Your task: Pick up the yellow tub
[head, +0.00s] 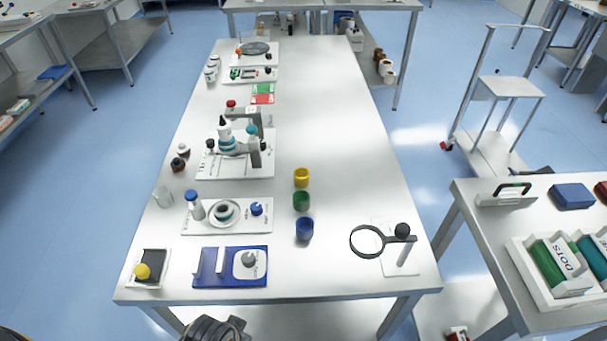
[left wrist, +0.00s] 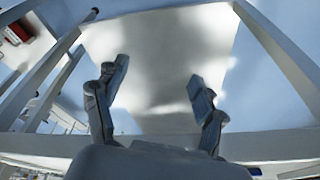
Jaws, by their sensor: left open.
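The yellow tub (head: 301,177) stands upright on the long white table, right of its middle. A green tub (head: 301,201) and a blue tub (head: 304,229) stand in a line nearer to me. In the head view, part of my left arm shows at the bottom edge, below the table's front edge; its fingertips are not clear there. In the left wrist view, my left gripper (left wrist: 156,85) is open with nothing between its fingers. No tub shows in the left wrist view. My right gripper is not in view.
A magnifier on a stand (head: 398,246) is at the table's front right. A blue board (head: 230,267), a white board with a round dish (head: 228,215) and a larger apparatus (head: 236,150) line the left side. The table right of the yellow tub is clear.

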